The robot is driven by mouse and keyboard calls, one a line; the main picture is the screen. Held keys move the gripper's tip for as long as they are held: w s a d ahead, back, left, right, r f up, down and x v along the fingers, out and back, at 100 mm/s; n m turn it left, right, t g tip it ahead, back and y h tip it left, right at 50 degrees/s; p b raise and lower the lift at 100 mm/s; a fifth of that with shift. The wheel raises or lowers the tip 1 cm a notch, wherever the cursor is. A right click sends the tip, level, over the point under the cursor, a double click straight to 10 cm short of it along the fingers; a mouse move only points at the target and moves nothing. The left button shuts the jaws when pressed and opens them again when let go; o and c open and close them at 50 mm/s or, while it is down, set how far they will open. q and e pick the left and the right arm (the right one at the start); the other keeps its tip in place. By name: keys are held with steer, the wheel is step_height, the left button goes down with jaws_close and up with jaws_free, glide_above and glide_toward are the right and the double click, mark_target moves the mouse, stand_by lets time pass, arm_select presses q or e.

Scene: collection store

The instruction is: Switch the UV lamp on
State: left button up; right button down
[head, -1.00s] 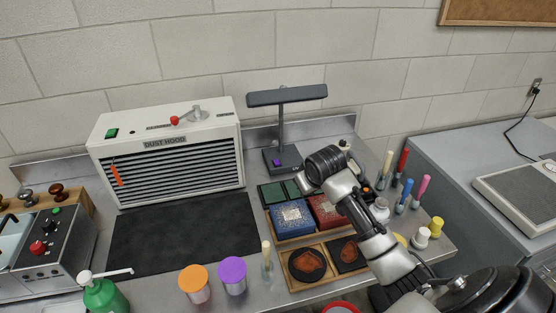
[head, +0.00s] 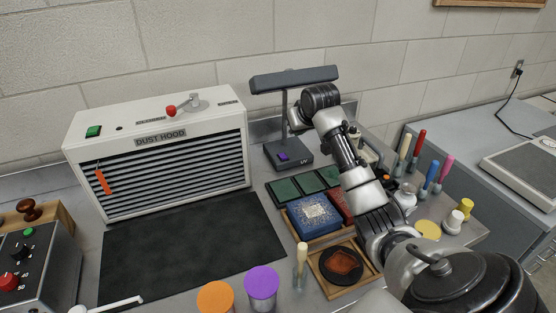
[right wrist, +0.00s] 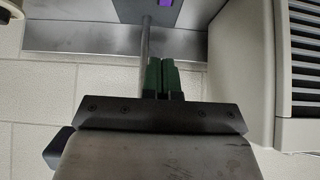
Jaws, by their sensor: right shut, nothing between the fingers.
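The UV lamp (head: 294,79) stands at the back of the bench, right of the dust hood. It has a dark bar head, a thin post and a dark base (head: 296,153) with a purple switch (head: 283,156) and a UV label. No glow shows under the head. My right arm reaches up beside the lamp post, its wrist partly over the lamp's right side. In the right wrist view my right gripper (right wrist: 161,62) is shut and empty, its green fingers beside the post (right wrist: 146,40). The purple switch (right wrist: 138,3) shows at that view's top edge, apart from the fingertips. My left gripper is out of view.
The dust hood (head: 160,150) stands left of the lamp, with a black mat (head: 190,245) before it. Trays with green tiles and a blue box (head: 313,214) lie in front of the lamp. Several brushes and jars stand right of my arm.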

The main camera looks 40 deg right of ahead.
steer(key=f, duration=0.1)
steer(key=p, duration=0.1)
glide_above(283, 156)
steer(key=s, duration=0.2)
steer(key=f, duration=0.7)
steer(key=shift+w+a+f, duration=0.15)
steer(key=shift+a+f, duration=0.05)
steer(key=shift+f, duration=0.1)
step_height(283, 156, down, 2)
steer(key=shift+f+p, duration=0.25)
steer(key=shift+p, duration=0.15)
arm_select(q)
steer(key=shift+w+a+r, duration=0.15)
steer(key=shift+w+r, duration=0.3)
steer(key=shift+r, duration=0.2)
arm_select(e)
steer(key=shift+s+f, duration=0.2)
steer(key=shift+f, duration=0.65)
steer(key=shift+a, duration=0.1)
